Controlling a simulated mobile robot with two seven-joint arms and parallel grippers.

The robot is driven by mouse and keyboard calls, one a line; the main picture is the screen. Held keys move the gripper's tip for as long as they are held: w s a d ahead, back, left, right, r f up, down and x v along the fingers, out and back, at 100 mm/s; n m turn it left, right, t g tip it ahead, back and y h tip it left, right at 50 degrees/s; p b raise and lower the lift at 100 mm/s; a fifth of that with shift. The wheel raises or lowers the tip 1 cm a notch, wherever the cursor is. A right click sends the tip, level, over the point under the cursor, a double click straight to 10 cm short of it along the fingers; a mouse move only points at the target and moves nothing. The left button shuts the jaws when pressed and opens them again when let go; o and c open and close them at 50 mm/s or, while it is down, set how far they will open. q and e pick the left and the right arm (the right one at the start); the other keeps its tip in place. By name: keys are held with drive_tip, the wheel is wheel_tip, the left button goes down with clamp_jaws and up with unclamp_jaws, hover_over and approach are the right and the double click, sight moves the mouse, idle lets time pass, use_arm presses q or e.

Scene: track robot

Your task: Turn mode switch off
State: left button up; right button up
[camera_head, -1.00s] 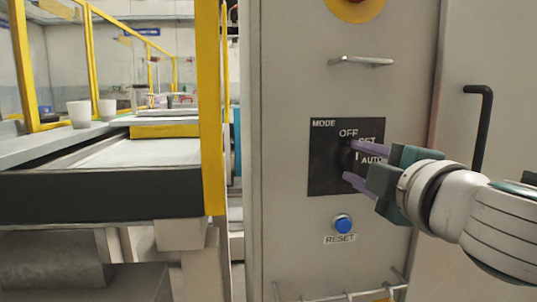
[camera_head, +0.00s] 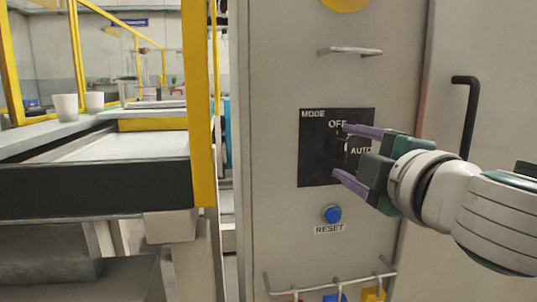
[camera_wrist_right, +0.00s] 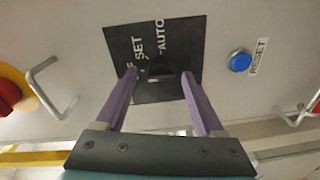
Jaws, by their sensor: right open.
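The black mode panel (camera_head: 318,172) is on the front of a grey cabinet, with OFF, SET and AUTO labels; SET is hidden in the head view. The dark mode switch (camera_head: 338,150) sits in the panel's middle and is hard to make out against the black. My right gripper (camera_head: 342,151) is open, with one purple finger above the switch and one below it. In the right wrist view, the fingertips (camera_wrist_right: 159,73) lie on either side of the dark switch (camera_wrist_right: 160,72). I cannot tell whether they touch it or exactly where it points. My left gripper is not in view.
A blue reset button (camera_head: 332,214) is below the panel and a metal handle (camera_head: 350,51) above it. A black door handle (camera_head: 470,115) is to the right. A rail with hooks (camera_head: 330,285) is low on the cabinet. A yellow post (camera_head: 201,105) stands left.

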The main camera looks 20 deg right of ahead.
drive_tip(key=v, duration=0.9)
drive_tip(key=shift+s, duration=0.2)
